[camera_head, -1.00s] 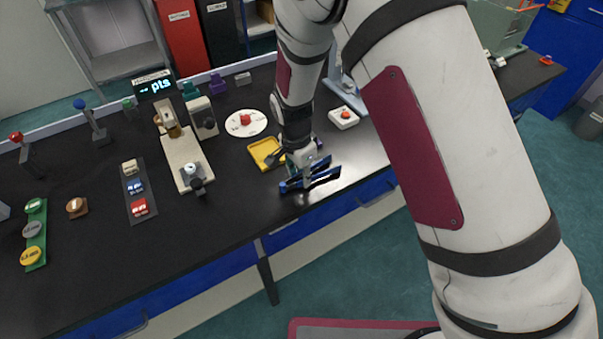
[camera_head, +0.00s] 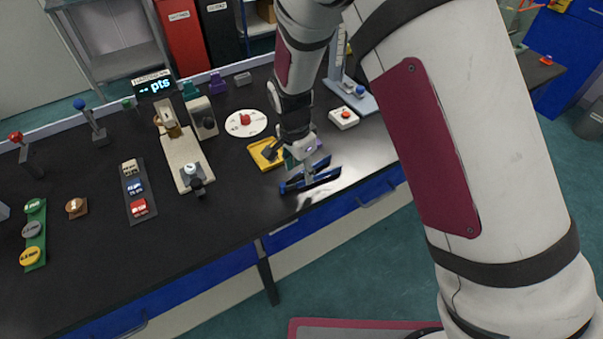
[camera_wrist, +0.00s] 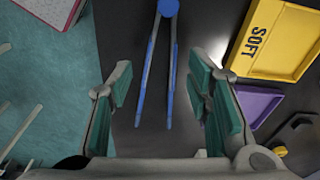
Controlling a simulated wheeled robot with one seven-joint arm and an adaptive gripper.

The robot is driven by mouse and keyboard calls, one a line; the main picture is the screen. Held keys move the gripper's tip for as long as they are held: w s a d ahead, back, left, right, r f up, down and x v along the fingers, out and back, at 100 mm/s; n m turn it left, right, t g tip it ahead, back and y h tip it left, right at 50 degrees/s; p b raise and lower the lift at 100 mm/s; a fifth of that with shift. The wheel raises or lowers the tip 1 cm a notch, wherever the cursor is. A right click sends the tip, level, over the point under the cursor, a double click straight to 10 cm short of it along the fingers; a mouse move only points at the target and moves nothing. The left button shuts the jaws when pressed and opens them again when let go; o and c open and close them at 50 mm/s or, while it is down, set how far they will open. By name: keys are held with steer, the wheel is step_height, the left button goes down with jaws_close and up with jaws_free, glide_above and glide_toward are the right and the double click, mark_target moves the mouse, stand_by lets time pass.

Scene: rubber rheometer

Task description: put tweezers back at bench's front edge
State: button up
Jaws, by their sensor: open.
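The blue tweezers (camera_head: 312,178) lie on the black bench top (camera_head: 230,210), close to its front edge. In the wrist view the tweezers (camera_wrist: 168,70) show two long prongs meeting in a round blue end at the top. My gripper (camera_head: 300,160) is just behind and above the tweezers in the head view. In the wrist view my gripper (camera_wrist: 162,85) is open, with green pads on either side of the prongs and clear gaps to both. Nothing is held. The gripper's fingers partly merge with the tweezers in the head view, so the exact height is unclear.
A yellow tray (camera_head: 265,154) marked SOFT (camera_wrist: 280,40) lies beside my gripper, with a purple piece (camera_wrist: 255,103) near it. A white box with a red button (camera_head: 344,117) stands behind to the right. The bench's front left stretch is clear.

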steer(key=s+d+r+n+y, duration=0.1)
steer(key=d+r, duration=0.2)
steer(key=r, duration=0.6)
steer(key=s+d+r+n, duration=0.1)
steer(key=s+d+r, duration=0.15)
steer(key=r, duration=0.75)
steer(key=s+d+r+n+t, duration=0.2)
steer(key=s+d+r+n, duration=0.2)
steer(key=s+d+r, duration=0.2)
steer(key=s+d+r+n+t, duration=0.2)
steer(key=s+d+r+n, duration=0.2)
steer(key=s+d, duration=0.6)
steer(key=s+r, duration=0.2)
steer(key=s, duration=0.1)
steer(key=shift+s+d+r+t, duration=0.25)
steer(key=shift+s+d+t, duration=0.05)
steer(key=shift+s+d, duration=0.1)
steer(key=shift+a, duration=0.1)
